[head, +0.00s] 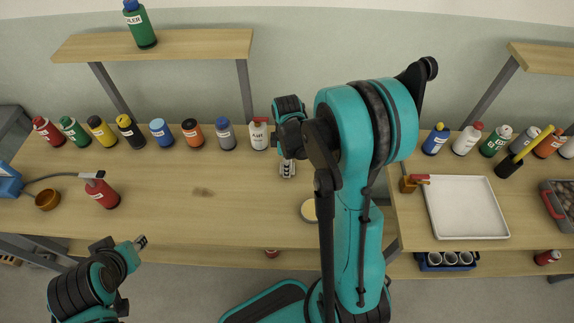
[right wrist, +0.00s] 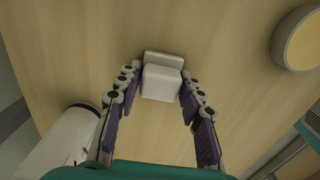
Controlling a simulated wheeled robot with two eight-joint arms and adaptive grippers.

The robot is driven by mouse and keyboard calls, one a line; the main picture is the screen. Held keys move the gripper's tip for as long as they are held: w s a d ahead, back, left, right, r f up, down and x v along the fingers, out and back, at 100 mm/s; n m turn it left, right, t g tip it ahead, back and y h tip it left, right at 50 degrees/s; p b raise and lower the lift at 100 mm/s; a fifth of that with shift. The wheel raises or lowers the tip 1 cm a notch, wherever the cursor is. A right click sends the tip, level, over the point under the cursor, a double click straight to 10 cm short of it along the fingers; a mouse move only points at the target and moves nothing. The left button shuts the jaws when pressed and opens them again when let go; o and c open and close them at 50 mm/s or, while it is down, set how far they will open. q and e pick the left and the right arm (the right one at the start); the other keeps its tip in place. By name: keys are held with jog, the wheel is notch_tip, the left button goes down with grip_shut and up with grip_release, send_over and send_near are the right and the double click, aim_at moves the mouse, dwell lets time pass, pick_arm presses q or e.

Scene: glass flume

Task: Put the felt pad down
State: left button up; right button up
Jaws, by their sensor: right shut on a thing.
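The felt pad (right wrist: 162,80) is a small pale grey-white block in the right wrist view, between the fingertips of my right gripper (right wrist: 161,84). The gripper is shut on it, over the wooden bench top. I cannot tell whether the pad touches the wood. In the head view my right gripper (head: 287,169) points down at the middle of the bench, and my arm hides part of the area. My left gripper (head: 141,242) is off the bench's front edge at lower left, apart from everything; its jaws are too small to read.
Several bottles line the back of the bench (head: 200,225); a white one (head: 258,134) stands close behind my right gripper. A round yellow-topped disc (right wrist: 303,40) lies to the right. A white tray (head: 465,235) is at right.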

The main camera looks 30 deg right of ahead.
jog(key=shift+f, duration=0.1)
jog(key=o, duration=1.3)
